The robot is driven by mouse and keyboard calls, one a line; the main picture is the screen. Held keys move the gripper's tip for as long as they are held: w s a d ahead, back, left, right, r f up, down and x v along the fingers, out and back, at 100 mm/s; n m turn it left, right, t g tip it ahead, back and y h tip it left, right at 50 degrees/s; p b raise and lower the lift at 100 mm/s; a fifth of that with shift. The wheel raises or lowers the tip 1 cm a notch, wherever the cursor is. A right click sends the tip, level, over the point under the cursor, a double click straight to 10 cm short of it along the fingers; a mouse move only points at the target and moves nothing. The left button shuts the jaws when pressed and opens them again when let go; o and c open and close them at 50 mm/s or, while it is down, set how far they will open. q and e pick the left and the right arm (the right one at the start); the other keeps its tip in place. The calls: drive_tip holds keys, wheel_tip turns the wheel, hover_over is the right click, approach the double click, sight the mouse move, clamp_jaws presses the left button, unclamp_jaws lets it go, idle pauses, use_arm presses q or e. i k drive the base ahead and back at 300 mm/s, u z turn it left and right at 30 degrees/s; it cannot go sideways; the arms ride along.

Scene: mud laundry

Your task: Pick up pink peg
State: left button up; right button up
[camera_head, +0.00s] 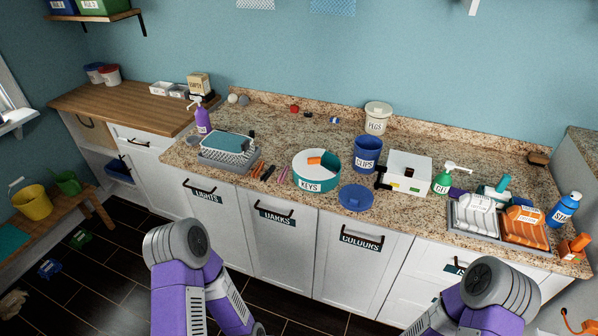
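A small pink peg (283,175) lies on the speckled granite counter, just left of the white-and-teal tub marked KEYS (312,184). A dark peg (268,173) and an orange-brown peg (257,169) lie beside it on its left. My two purple arms show at the bottom of the view, in front of the cabinets and below the counter. Neither gripper shows in the view, so I cannot see their fingers.
A blue lid (356,197), a blue CLIPS tub (367,154) and a white box (406,174) stand to the right. The counter's front edge is close to the pegs.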

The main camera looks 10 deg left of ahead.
sight(284, 173)
drive_tip(key=u, duration=0.1)
drive_tip(key=i, duration=0.9)
drive_tip(key=u, duration=0.55)
drive_tip(key=k, duration=0.5)
drive_tip(key=u, duration=1.25)
drive_tip(key=i, duration=0.75)
drive_tip(key=z, duration=1.4)
